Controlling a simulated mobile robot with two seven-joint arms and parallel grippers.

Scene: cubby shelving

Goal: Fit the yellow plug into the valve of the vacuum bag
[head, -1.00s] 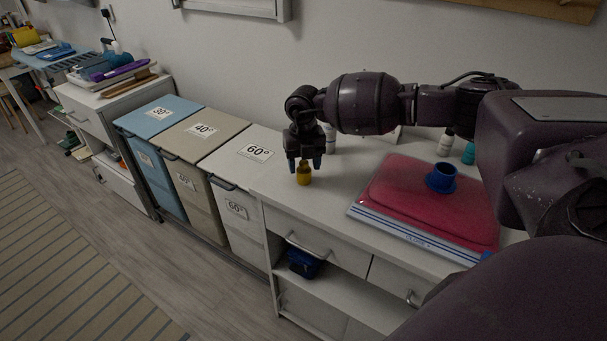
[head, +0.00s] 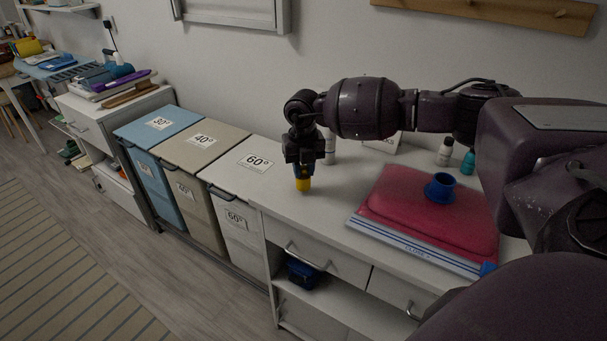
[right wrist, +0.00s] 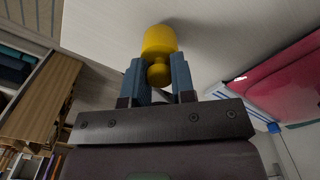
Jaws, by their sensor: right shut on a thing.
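The yellow plug (head: 303,185) is at the left end of the white counter. My right gripper (head: 303,170) points down and is shut on it. In the right wrist view, the blue fingers (right wrist: 158,78) close on the plug's narrow knob, and its wide body (right wrist: 158,41) extends beyond the fingertips. Whether it touches the counter is hard to tell. The vacuum bag (head: 420,220), with red content, lies flat to the right. Its open blue valve (head: 440,187) stands up on top, apart from the plug. The bag's edge also shows in the right wrist view (right wrist: 275,82).
Small bottles (head: 445,152) and a white card (head: 383,141) stand along the wall behind the bag. Labelled laundry bins (head: 245,166) adjoin the counter on the left. The counter (head: 335,208) between plug and bag is clear.

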